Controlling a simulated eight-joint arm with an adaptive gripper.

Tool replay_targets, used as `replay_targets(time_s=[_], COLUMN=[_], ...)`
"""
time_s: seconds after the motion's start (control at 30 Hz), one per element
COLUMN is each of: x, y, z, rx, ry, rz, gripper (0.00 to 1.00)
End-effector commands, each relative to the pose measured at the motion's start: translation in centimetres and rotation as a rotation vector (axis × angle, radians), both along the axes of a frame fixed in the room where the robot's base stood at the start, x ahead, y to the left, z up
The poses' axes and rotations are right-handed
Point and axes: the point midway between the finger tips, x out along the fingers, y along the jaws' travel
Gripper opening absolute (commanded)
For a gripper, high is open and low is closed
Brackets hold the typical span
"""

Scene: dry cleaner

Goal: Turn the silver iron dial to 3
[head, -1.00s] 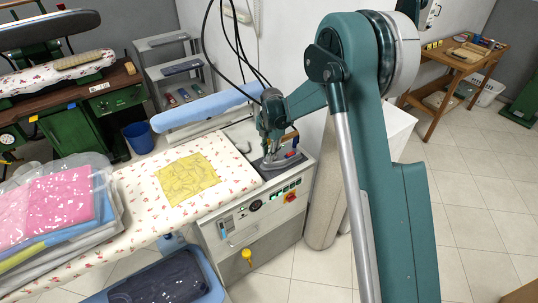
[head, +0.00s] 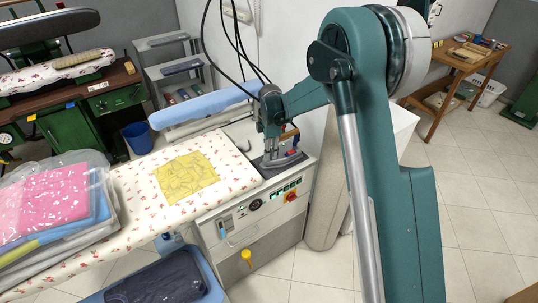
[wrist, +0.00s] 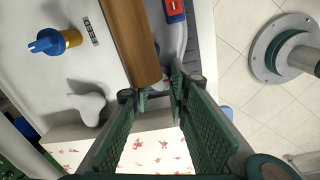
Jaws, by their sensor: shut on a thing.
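The silver iron (head: 284,160) rests on a dark pad at the right end of the ironing station. It has a brown wooden handle (wrist: 130,40) and a red-and-blue part (wrist: 174,10), which show in the wrist view. My gripper (head: 270,130) is at the iron, beside the handle, pointing down. In the wrist view its two green ridged fingers (wrist: 160,96) are close together near the handle's end. They are shut on a small part at the iron, apparently its dial. The fingers hide most of it, and no numbers on it can be read.
The control panel (head: 262,204) with switches is on the station's front. A yellow cloth (head: 187,178) lies on the flowered ironing board (head: 135,190), left of the iron. Black cables (head: 238,50) hang behind my gripper. A blue sleeve board (head: 205,106) stands behind the board.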

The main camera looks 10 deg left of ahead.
Motion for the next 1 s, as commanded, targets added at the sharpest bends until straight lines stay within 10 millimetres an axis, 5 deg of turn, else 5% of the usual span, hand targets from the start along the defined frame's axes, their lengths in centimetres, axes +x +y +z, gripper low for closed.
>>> replay_targets(time_s=[0.77,0.8,0.9,1.0], x=[0.06,0.06,0.05,0.04], y=[-0.09,-0.09,-0.07,-0.05], z=[0.03,0.03,0.02,0.02], rx=[-0.001,-0.001,-0.001,-0.001], ry=[-0.001,-0.001,-0.001,-0.001], rz=[-0.168,-0.168,-0.167,-0.167], gripper=[0.06,0.20,0.33,0.33])
